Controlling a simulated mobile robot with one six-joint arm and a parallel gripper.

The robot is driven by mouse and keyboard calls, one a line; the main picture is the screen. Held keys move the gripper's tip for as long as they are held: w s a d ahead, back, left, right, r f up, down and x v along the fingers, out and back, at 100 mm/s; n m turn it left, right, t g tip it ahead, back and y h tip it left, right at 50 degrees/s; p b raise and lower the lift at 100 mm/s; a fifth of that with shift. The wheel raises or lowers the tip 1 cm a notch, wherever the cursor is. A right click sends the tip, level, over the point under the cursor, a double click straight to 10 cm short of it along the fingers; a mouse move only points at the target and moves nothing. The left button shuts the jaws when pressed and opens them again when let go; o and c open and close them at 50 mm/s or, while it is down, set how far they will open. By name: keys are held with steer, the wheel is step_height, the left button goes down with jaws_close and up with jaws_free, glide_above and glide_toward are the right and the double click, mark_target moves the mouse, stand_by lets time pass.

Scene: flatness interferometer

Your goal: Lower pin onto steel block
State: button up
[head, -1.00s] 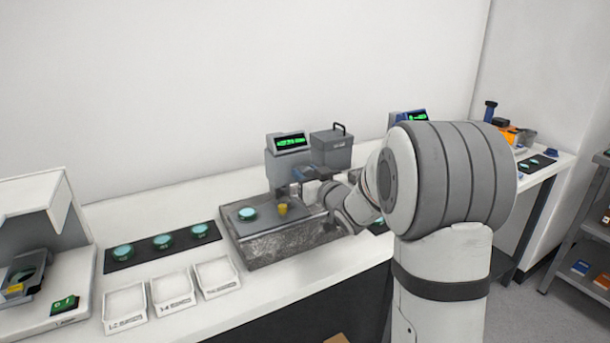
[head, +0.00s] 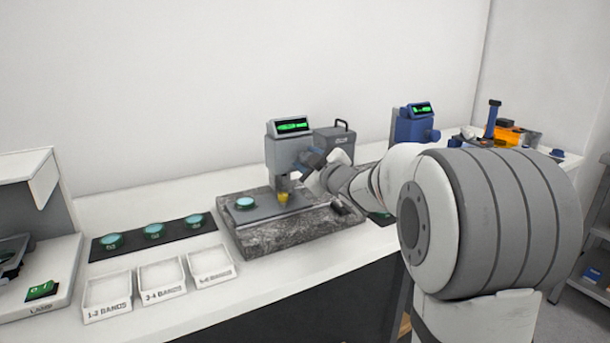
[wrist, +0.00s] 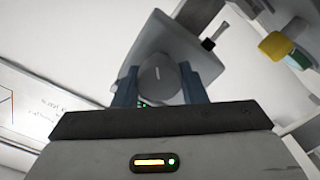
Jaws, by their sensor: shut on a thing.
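The gauge stand (head: 288,156) with a lit green display stands at the back of the speckled stone base (head: 262,240). Its pin (head: 283,186) points down over a small yellow piece (head: 283,197) on the grey metal block (head: 264,211); whether pin and piece touch cannot be told. A green disc (head: 245,203) lies on the same block, to the left. My gripper (head: 315,160) is at the right side of the stand. In the wrist view its blue fingers (wrist: 160,90) are shut on a round grey knob (wrist: 163,75). The pin's tip is not clear there.
A dark strip (head: 132,241) with several green discs lies to the left, behind white labelled trays (head: 160,279). A grey box (head: 334,146) stands behind the stand. A blue instrument (head: 415,125) is farther right.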

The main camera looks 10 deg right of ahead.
steer(key=n+b, duration=0.3)
steer(key=f+n+b, duration=0.1)
steer(key=n+b, duration=0.2)
steer(key=shift+a+n, duration=0.1)
steer(key=shift+n, duration=0.2)
steer(key=n+b, duration=0.2)
steer(key=n, duration=0.1)
steer(key=shift+b, duration=0.3)
steer(key=shift+n+b, duration=0.95)
steer(key=shift+n, duration=0.65)
steer(key=o, duration=1)
steer(key=shift+r, duration=0.15)
steer(key=shift+c, duration=0.2)
steer(key=shift+r, duration=0.1)
steer(key=shift+s, duration=0.15)
steer(key=p+v, duration=0.1)
steer(key=v, duration=0.6)
steer(key=shift+s, duration=0.3)
